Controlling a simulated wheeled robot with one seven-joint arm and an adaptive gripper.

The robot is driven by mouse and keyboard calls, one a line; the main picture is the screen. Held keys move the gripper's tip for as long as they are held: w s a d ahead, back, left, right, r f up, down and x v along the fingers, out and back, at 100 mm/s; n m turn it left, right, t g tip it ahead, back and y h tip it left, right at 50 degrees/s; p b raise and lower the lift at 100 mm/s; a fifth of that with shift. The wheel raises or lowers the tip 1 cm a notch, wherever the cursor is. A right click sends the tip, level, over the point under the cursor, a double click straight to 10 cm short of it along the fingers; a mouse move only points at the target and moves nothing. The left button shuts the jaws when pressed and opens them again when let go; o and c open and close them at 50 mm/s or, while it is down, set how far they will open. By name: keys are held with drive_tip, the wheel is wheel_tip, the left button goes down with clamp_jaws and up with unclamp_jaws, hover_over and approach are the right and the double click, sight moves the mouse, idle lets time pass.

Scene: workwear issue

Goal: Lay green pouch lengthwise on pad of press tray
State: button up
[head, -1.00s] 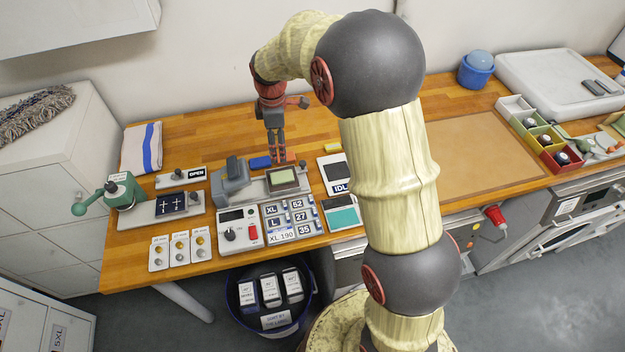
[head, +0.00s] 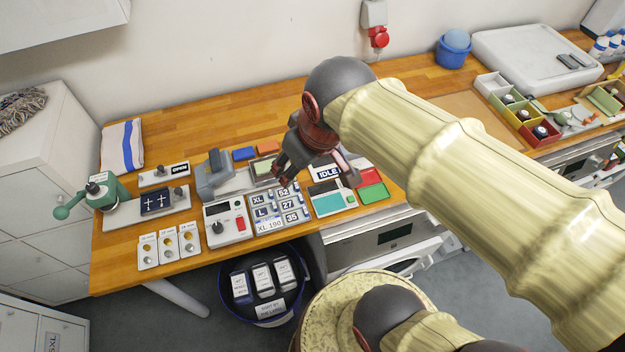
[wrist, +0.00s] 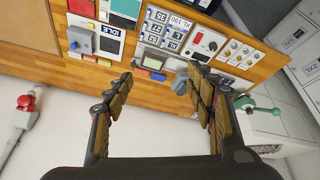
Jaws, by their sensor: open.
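The press (head: 213,176) stands on the bench with its tray (head: 252,181) to its right. A pale green piece (head: 262,167), which looks like the green pouch, lies flat within the tray's dark frame, over the pad. It also shows in the wrist view (wrist: 153,63). Its exact alignment is too small to tell, and my gripper hides part of the tray in the head view. My gripper (head: 283,172) is open and empty, above and to the right of the tray. In the wrist view my gripper (wrist: 158,78) has its fingers wide apart, with nothing between them.
Blue (head: 243,154) and orange (head: 267,147) blocks lie behind the tray. The size board (head: 279,211) and a control box (head: 227,221) stand in front. The IDLE unit (head: 327,172), red tray (head: 369,177) and green tray (head: 374,193) are to the right.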

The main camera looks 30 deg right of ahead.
drive_tip(key=s, duration=0.1)
drive_tip(key=s+m, duration=0.1)
drive_tip(key=s, duration=0.1)
drive_tip(key=s+m, duration=0.1)
drive_tip(key=s, duration=0.1)
drive_tip(key=shift+f+t, duration=0.4)
drive_tip(key=shift+w, duration=0.1)
wheel_tip(320, 180, down, 10)
drive_tip(key=b, duration=0.9)
drive_tip(key=shift+r+b, duration=0.15)
drive_tip(key=shift+b, duration=0.25)
